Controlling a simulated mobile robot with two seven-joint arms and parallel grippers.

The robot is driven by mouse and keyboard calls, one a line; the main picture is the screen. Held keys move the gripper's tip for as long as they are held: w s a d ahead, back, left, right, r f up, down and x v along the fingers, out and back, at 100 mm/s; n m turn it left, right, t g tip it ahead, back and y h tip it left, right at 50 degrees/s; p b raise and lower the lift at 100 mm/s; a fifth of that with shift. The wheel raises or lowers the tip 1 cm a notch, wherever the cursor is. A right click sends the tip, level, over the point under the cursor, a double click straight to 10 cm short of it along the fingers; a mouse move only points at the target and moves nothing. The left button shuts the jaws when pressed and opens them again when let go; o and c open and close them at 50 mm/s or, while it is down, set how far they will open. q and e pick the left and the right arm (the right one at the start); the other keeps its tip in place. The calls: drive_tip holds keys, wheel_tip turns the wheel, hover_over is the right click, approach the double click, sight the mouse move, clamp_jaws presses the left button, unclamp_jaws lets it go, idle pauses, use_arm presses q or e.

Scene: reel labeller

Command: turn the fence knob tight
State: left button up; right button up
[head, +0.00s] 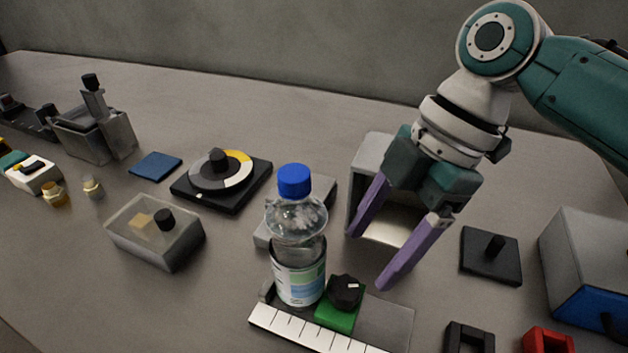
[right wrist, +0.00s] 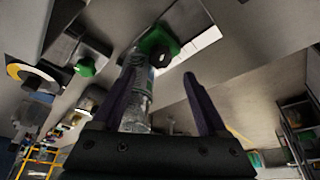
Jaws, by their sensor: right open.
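The fence knob (head: 345,291) is black with a white mark and sits on a green block (head: 337,316) on the ruled base (head: 385,322). A clear bottle with a blue cap (head: 295,230) stands upright on the base, just left of the knob. My right gripper (head: 369,261) is open and empty, with purple fingers pointing down, above and slightly right of the knob. The right wrist view shows the knob (right wrist: 163,58) and green block (right wrist: 153,40) beyond the fingertips, with the bottle (right wrist: 136,90) partly behind the left finger. My left gripper is not in view.
Behind the gripper stands a grey open-fronted box (head: 372,155). A black plate with a peg (head: 490,256) and a grey-blue box (head: 590,265) are to the right. A black disc stand (head: 222,180) and a translucent lidded box (head: 155,232) are to the left.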

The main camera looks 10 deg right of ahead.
sight(347, 286)
drive_tip(key=b+x, duration=0.1)
drive_tip(key=x, duration=0.5)
drive_tip(key=shift+a+f, duration=0.1)
drive_tip(key=shift+f, duration=0.15)
drive_tip(key=shift+c, duration=0.3)
clamp_jaws()
